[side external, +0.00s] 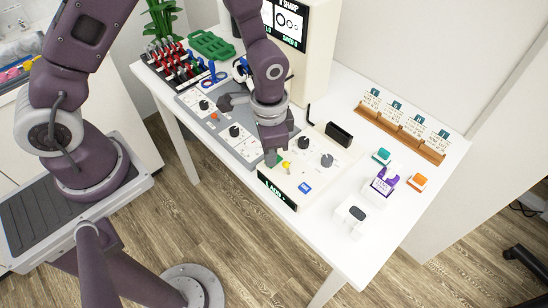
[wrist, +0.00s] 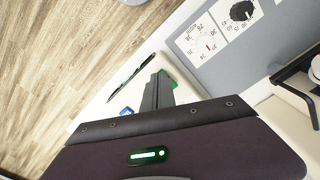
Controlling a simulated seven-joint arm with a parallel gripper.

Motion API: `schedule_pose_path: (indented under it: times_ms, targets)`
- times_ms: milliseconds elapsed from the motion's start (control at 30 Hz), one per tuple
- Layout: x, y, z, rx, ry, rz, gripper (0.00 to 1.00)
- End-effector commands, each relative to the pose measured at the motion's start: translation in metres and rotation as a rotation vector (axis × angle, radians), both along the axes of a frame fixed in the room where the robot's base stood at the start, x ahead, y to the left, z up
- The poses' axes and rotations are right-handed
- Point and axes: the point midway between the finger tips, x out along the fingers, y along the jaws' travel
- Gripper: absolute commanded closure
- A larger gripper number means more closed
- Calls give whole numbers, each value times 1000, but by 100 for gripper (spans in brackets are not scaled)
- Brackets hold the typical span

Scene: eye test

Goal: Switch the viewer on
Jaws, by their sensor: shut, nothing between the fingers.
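A tall cream cabinet (side external: 316,52) with a lit black screen (side external: 286,22) stands at the back; I cannot tell whether this or the white console is the viewer. The white console (side external: 325,178) on the table has dark knobs (side external: 327,160), a yellow button (side external: 287,165), a blue button (side external: 304,188) and a lit green readout (side external: 277,191) on its front. My gripper (side external: 271,158) is shut and empty, pointing down at the console's left part, by a green part (side external: 279,159). In the wrist view the shut fingers (wrist: 158,90) partly hide green behind them; whether they touch it is unclear.
A grey panel (side external: 214,117) with knobs lies left of the console. A rack of coloured-handled tools (side external: 181,66) and a green tray (side external: 211,44) are farther left. A wooden card rack (side external: 400,132) and small coloured blocks (side external: 418,182) are at right. The table's front edge is close.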

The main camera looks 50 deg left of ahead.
Motion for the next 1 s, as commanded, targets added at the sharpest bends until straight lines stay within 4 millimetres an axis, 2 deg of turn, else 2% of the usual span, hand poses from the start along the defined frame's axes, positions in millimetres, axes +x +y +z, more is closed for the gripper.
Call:
schedule_pose_path:
  times_ms: [667, 1000]
  targets:
    - [1, 0, 66, -1, -3, 1, 100]
    - [0, 0, 70, -1, -1, 1, 100]
